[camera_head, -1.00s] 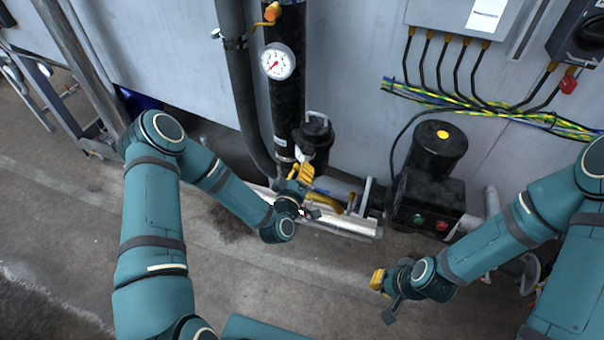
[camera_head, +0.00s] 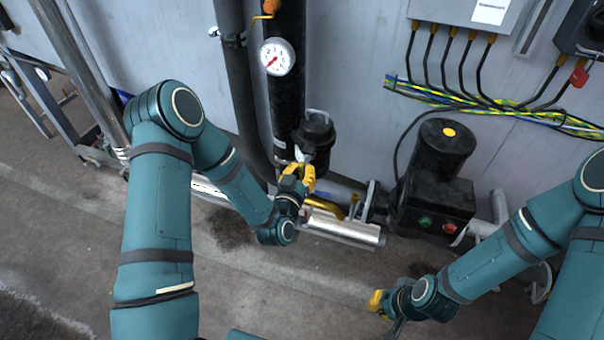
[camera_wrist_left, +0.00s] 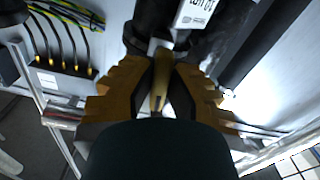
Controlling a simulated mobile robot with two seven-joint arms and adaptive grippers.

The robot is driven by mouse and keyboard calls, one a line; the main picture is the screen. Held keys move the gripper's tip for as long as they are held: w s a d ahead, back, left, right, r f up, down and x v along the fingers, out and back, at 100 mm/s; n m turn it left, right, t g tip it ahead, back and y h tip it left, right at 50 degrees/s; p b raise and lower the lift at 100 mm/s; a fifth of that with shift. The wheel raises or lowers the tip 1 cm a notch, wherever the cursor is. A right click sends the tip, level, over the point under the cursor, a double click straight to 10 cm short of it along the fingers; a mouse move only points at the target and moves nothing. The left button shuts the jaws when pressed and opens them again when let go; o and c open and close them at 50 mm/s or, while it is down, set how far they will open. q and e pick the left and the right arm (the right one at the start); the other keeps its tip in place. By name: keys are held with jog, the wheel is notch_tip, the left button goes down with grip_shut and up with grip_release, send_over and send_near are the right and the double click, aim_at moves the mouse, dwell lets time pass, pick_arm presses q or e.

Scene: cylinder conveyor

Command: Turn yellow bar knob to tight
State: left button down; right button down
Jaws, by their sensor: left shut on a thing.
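The yellow bar knob (camera_wrist_left: 159,80) shows in the left wrist view as a narrow yellow bar between my left gripper's fingers. My left gripper (camera_wrist_left: 159,92) has its yellow fingers on both sides of it and is shut on it. In the head view my left gripper (camera_head: 301,174) is at the foot of the black vertical pipe (camera_head: 286,110), and its fingers hide the knob there. How far the knob is turned cannot be told. My right gripper (camera_head: 377,302) is above the floor at lower right, apart from everything; whether its jaws are open is unclear.
A pressure gauge (camera_head: 277,57) sits on the black pipe. A black capped housing (camera_head: 316,134) is close beside my left gripper. The floor (camera_head: 320,275) between my arms is clear.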

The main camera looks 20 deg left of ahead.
pick_arm(q)
jog(key=shift+r, duration=0.1)
dwell(0.4)
jog(key=c, duration=1)
grip_release()
jog(key=shift+w, duration=0.1)
jog(key=s, duration=0.7)
jog(key=shift+s+a, duration=0.15)
jog(key=shift+s, duration=0.15)
